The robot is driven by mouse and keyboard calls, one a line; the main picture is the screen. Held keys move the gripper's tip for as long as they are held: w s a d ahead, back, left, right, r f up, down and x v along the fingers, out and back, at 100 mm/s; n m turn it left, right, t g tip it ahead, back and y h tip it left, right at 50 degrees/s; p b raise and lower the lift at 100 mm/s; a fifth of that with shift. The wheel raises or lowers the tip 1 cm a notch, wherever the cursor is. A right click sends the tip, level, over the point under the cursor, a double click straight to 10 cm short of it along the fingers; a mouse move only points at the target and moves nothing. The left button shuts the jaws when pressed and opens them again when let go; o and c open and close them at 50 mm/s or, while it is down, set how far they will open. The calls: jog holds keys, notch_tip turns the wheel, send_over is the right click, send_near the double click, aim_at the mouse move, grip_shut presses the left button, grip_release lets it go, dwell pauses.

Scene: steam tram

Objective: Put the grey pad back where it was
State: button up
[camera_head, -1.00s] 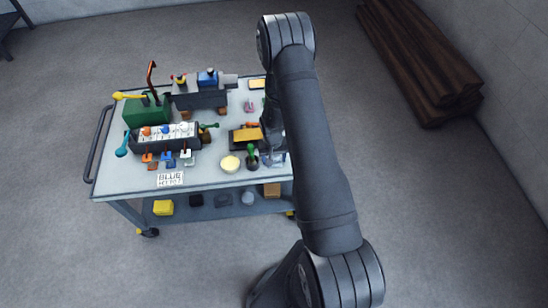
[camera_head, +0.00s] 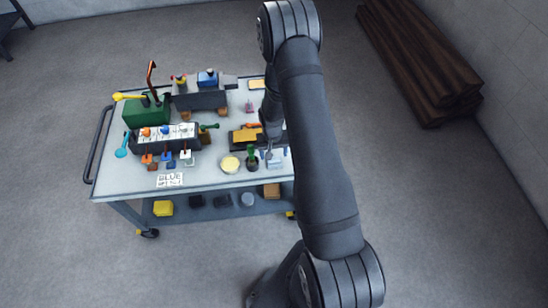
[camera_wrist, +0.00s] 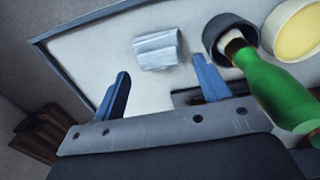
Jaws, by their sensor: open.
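A light grey, ridged pad (camera_wrist: 157,50) lies on the pale cart top in the wrist view, near the cart's edge. My gripper (camera_wrist: 161,70) is open, with its two blue fingers apart and nothing between them. The pad lies just beyond the fingertips, apart from them. In the head view my gripper (camera_head: 271,150) is over the cart's right side, partly hidden by my arm. A pale patch near it may be the pad, but it is too small to tell.
The cart top (camera_head: 125,178) also carries a green box (camera_head: 147,112), a row of levers and a grey machine. Its lower shelf holds several small items.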

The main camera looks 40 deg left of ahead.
aim_at(274, 158)
notch_tip(274, 158, up, 8)
jog(key=shift+r, duration=0.15)
jog(key=shift+s, duration=0.1)
dwell(0.4)
notch_tip(274, 158, down, 12)
jog(key=shift+d+r, duration=0.1)
dwell(0.4)
